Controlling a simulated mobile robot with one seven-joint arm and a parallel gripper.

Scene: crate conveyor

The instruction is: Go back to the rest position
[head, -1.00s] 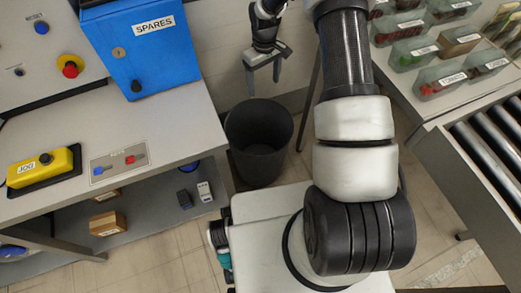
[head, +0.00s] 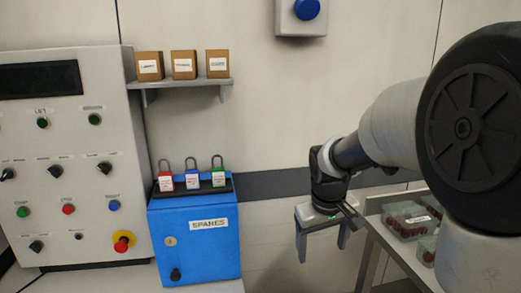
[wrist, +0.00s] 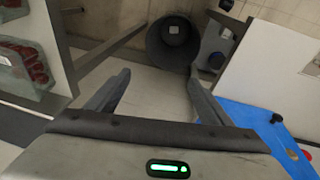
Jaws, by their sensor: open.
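My gripper (head: 325,245) hangs pointing down at the end of my arm in the head view, to the right of the blue SPARES box. Its two fingers are apart with nothing between them. In the wrist view the open fingers (wrist: 158,92) reach out over the floor, with a dark bin (wrist: 172,45) beyond them. My arm fills the right side of the head view.
The blue SPARES box (head: 196,242) carries red, blue and green padlocks. A control panel (head: 70,150) with a red stop button stands left. A shelf (head: 185,83) holds three small boxes. Clear containers (head: 408,218) sit on a table at right, also in the wrist view (wrist: 22,70).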

